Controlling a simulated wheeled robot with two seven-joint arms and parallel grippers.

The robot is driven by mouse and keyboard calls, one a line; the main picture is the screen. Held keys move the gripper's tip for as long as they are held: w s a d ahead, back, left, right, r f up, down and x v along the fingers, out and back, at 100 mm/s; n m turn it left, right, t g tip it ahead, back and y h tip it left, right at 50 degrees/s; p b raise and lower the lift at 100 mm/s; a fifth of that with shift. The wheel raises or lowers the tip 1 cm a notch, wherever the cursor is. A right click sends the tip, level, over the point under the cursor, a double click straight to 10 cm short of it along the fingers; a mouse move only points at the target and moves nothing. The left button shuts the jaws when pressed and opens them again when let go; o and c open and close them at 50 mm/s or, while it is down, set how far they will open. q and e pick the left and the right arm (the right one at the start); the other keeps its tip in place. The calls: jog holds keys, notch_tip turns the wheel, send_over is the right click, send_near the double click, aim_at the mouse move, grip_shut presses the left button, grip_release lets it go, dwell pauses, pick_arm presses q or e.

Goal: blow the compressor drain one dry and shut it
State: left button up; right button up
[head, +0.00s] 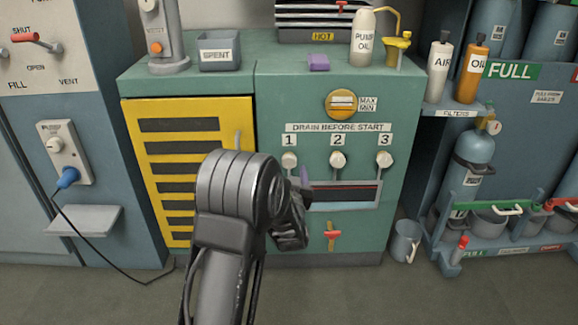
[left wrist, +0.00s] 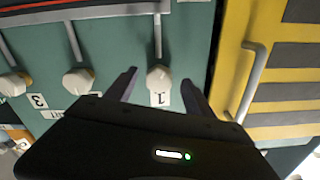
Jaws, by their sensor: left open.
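Drain one's pale round knob (head: 289,160) is on the green compressor front, left of the knobs for drains 2 (head: 338,160) and 3 (head: 384,160). In the left wrist view, which is turned over, knob one (left wrist: 159,78) has a thin grey pipe running from it. My left gripper (left wrist: 157,82) is open, its fingers on either side of knob one with gaps visible; I cannot tell if either touches. In the head view my left arm hides most of this gripper (head: 303,182). My right gripper is not in view.
A tray-like recess (head: 345,195) with a red line lies below the drains. A yellow louvred door (head: 180,150) with a handle (left wrist: 254,82) is close beside the gripper. A red-handled yellow valve (head: 332,235) is lower down. A bucket (head: 405,240) stands on the floor at right.

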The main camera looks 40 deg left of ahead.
pick_arm(q)
jog(key=p+v, duration=0.1)
jog(key=v, duration=0.5)
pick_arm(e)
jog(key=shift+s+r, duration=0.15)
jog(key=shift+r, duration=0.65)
pick_arm(q)
jog(key=shift+w, duration=0.1)
